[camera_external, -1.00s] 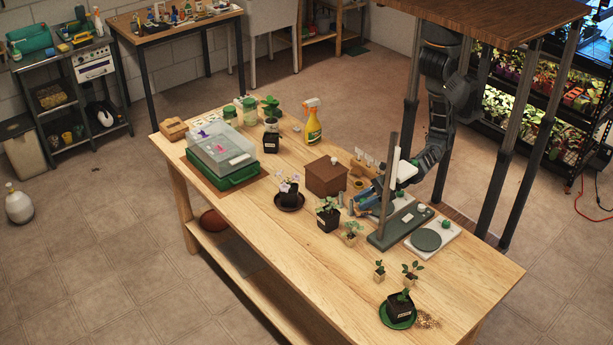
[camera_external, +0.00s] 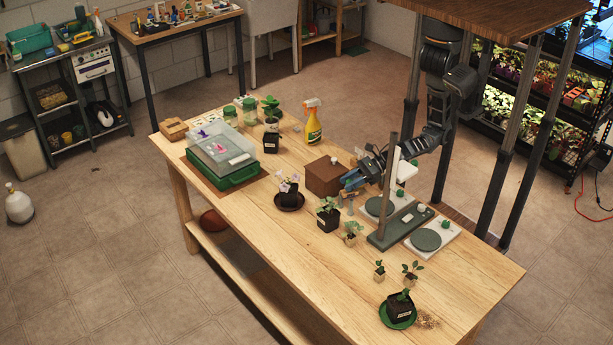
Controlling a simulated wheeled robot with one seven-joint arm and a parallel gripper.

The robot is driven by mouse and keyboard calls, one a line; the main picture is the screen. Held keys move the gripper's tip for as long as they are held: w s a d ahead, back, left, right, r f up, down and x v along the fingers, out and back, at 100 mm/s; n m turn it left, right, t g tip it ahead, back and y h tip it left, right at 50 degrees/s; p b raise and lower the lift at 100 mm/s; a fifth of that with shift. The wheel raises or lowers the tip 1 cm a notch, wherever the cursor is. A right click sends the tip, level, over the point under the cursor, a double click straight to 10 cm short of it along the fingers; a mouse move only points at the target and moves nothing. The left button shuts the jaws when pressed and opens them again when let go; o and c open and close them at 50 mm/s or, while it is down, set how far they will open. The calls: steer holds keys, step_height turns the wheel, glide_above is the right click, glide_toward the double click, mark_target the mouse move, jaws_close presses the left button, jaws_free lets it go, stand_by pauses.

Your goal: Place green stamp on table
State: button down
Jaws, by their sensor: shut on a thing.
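My gripper (camera_external: 352,181), with blue fingers, is above the table (camera_external: 292,255), just right of the brown box (camera_external: 324,177). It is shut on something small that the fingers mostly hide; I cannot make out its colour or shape. I cannot pick out a green stamp for sure anywhere in view. The wooden table has bare surface along its front and left of the small plants.
A grey stand with a tall post (camera_external: 389,190) is close to my arm. Two white plates with round green tops lie beside it, including the right one (camera_external: 427,240). A flowering pot (camera_external: 289,190), a black pot (camera_external: 328,219) and a spray bottle (camera_external: 313,124) stand nearby.

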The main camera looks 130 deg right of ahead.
steer(key=w+a+f, duration=0.1)
steer(key=w+a, duration=0.2)
steer(key=w, duration=1)
steer(key=shift+w+n+y+p, duration=0.3)
steer(key=shift+w+p, duration=0.1)
